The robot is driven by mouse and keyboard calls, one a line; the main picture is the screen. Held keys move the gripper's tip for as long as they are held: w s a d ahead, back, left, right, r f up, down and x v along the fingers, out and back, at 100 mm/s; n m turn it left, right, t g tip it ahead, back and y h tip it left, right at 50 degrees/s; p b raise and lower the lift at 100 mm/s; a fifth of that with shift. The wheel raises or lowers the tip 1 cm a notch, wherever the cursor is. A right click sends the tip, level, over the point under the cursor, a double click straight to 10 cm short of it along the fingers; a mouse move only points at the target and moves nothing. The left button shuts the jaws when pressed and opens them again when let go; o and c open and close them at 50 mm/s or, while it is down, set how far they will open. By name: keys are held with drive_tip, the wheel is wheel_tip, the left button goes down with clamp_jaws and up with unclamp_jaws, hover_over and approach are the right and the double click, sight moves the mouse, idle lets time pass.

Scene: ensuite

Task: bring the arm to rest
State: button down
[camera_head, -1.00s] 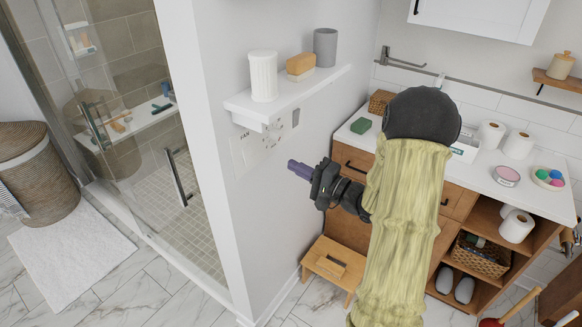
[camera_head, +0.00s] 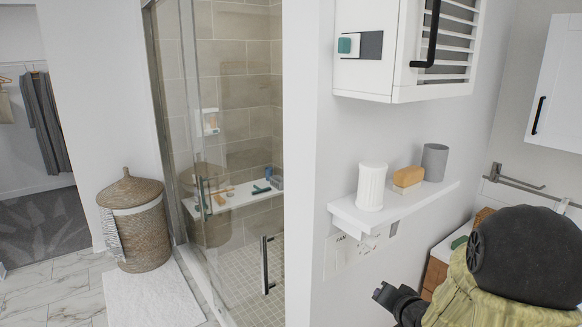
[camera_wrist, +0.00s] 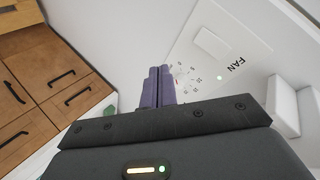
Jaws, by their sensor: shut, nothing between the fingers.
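My gripper (camera_head: 384,294) is at the lower right of the head view, in front of the white wall below the small shelf. My arm, in a pale yellow sleeve with a black joint, fills the lower right corner. In the wrist view the two purple fingers of my gripper (camera_wrist: 160,84) are together with nothing between them. They point toward the wall panel marked FAN (camera_wrist: 215,60). How far the fingertips are from the wall, I cannot tell.
A wall cabinet (camera_head: 400,45) hangs above. Wooden drawers (camera_wrist: 50,85) are close by. The glass shower door (camera_head: 235,170) and wicker hamper (camera_head: 137,225) are left.

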drive_tip(key=s+a+f+n+g+h, duration=0.1)
drive_tip(key=s+a+n+g, duration=0.2)
drive_tip(key=s, duration=0.7)
drive_tip(key=s+a+f+n+g+h, duration=0.1)
drive_tip(key=s+a+f+n+g, duration=0.1)
drive_tip(key=s+g, duration=0.4)
drive_tip(key=s+a+n, duration=0.1)
drive_tip(key=s+a, duration=0.1)
drive_tip(key=s, duration=0.2)
drive_tip(key=shift+s+a+n+g, duration=0.15)
drive_tip(key=shift+n+g, duration=0.15)
